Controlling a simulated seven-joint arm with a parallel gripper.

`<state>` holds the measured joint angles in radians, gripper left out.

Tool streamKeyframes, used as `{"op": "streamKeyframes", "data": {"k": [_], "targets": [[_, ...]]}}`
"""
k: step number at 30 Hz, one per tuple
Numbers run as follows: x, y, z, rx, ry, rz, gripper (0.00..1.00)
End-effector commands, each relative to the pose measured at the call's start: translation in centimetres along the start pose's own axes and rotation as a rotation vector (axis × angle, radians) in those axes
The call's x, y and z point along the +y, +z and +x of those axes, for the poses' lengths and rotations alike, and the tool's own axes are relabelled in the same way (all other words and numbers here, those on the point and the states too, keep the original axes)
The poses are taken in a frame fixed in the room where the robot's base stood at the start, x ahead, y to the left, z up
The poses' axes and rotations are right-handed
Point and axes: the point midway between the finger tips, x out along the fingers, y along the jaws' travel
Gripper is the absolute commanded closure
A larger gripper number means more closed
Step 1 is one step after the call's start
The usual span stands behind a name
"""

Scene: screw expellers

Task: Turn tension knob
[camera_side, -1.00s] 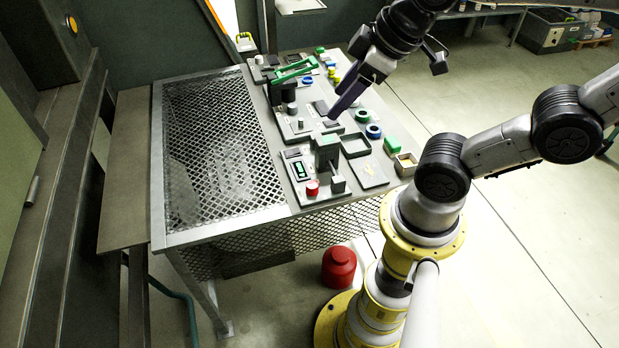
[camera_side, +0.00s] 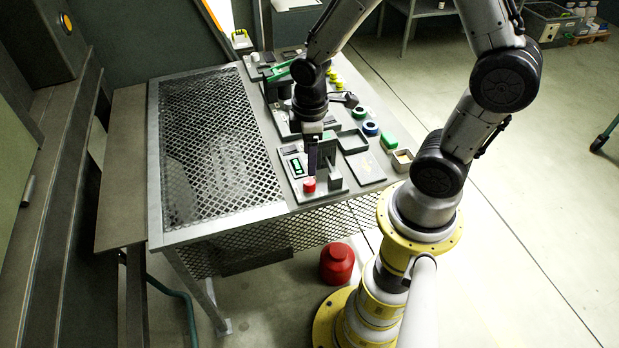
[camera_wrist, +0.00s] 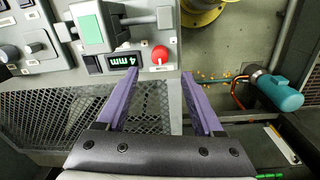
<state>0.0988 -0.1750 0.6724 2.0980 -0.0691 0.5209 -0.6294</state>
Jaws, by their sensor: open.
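A round red knob (camera_side: 309,185) sits at the front of a grey panel on the bench, beside a small display. No readable label shows which control is the tension knob. My gripper (camera_side: 311,170) points down over this panel, just above or behind the red knob. In the wrist view my gripper (camera_wrist: 151,77) has its two purple fingers wide apart with nothing between them. Contact with the knob does not show.
The mesh bench top (camera_side: 215,150) is clear. A teal motor (camera_wrist: 279,92) shows at right in the wrist view.

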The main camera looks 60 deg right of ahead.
Motion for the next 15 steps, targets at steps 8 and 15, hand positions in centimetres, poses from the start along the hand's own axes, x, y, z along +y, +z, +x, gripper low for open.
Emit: {"op": "streamKeyframes", "data": {"k": [8, 15], "targets": [[-0.1, 0.1, 5.4, -0.004, -0.003, 0.000, 0.32], [0.0, 0.0, 8.1, -0.001, 0.000, 0.000, 0.32]]}}
